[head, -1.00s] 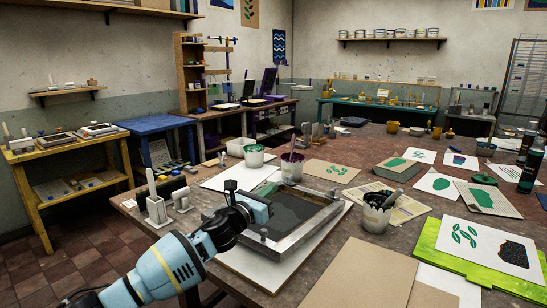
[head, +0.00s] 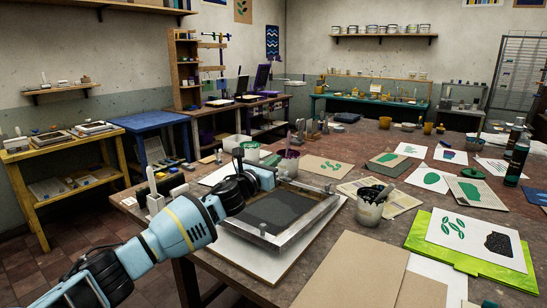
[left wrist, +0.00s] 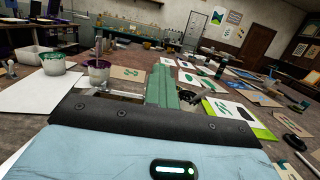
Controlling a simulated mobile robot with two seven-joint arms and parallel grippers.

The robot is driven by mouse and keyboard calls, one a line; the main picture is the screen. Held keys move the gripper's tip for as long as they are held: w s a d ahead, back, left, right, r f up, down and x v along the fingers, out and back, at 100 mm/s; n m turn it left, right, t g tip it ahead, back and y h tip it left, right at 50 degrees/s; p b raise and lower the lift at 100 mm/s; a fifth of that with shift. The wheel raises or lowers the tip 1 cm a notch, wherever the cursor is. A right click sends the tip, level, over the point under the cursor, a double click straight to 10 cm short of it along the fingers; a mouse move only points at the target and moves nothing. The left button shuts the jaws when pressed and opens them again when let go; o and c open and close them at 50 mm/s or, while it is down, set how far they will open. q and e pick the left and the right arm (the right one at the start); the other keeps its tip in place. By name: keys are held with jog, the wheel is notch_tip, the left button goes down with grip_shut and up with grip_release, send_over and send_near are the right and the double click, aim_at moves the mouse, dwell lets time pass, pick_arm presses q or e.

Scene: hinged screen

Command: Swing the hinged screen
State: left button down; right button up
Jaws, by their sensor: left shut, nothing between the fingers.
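The hinged screen (head: 306,222) is a grey metal frame with dark mesh. It lies low and about flat over a white board on the near bench in the head view. My left gripper (head: 274,164) is at the frame's far left side, its light blue body over that edge. Whether it touches the frame is hidden. In the left wrist view the green fingers (left wrist: 163,85) are together with nothing between them, and the gripper's own body covers most of the screen. My right gripper is not in view.
Ink pots (head: 287,161) stand just behind the screen, and a pot with tools (head: 371,204) stands to its right. Cardboard sheets (head: 362,270) and a lime green board (head: 428,250) lie at the front right. Small tools stand at the bench's left edge.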

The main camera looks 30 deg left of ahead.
pick_arm(q)
jog(key=shift+w+r, duration=0.3)
jog(key=shift+r, duration=0.35)
jog(key=c, duration=1.7)
grip_release()
